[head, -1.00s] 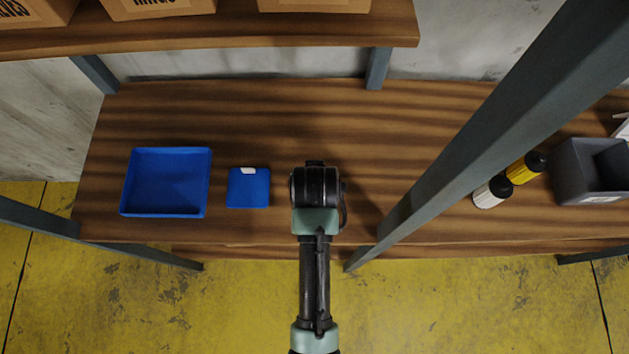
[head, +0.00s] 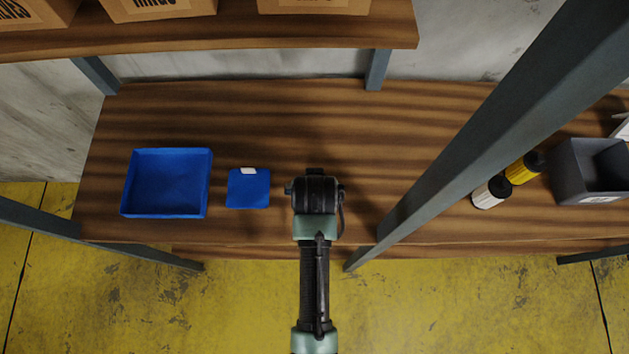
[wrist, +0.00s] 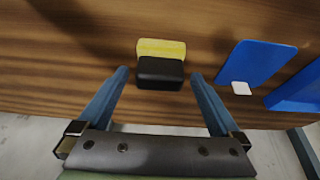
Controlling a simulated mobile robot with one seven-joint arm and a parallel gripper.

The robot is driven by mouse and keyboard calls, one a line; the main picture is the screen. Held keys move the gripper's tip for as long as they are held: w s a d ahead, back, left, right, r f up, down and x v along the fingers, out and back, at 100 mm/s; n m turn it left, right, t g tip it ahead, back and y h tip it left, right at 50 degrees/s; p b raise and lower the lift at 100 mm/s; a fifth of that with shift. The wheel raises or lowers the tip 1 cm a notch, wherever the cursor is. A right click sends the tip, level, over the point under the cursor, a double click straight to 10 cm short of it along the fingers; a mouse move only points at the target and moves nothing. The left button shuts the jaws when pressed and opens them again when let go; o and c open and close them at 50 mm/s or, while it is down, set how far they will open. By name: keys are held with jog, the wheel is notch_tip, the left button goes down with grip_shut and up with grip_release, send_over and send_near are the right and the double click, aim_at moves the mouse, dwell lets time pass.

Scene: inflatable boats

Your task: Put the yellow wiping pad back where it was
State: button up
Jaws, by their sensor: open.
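The yellow wiping pad (wrist: 161,47) lies on the brown wooden shelf in the wrist view. A black block-shaped part (wrist: 160,73) sits against its near side. My gripper (wrist: 160,74) is open, with one blue-grey finger to the left and one to the right of the black part. I see gaps on both sides and no grip. In the head view, my arm's black wrist (head: 317,194) hides the pad and the fingers. A flat blue square with a white tag (head: 248,190) lies left of my wrist; it also shows in the wrist view (wrist: 262,62), right of the pad.
A blue tray (head: 125,190) stands left of the blue square. A slanting grey post (head: 480,125) rises right of my arm. Beyond it are a white bottle (head: 490,193), a yellow bottle (head: 522,170) and a grey bin (head: 570,180). An upper shelf (head: 230,35) holds cardboard boxes.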

jog(key=v, duration=1.1)
jog(key=shift+r, duration=0.1)
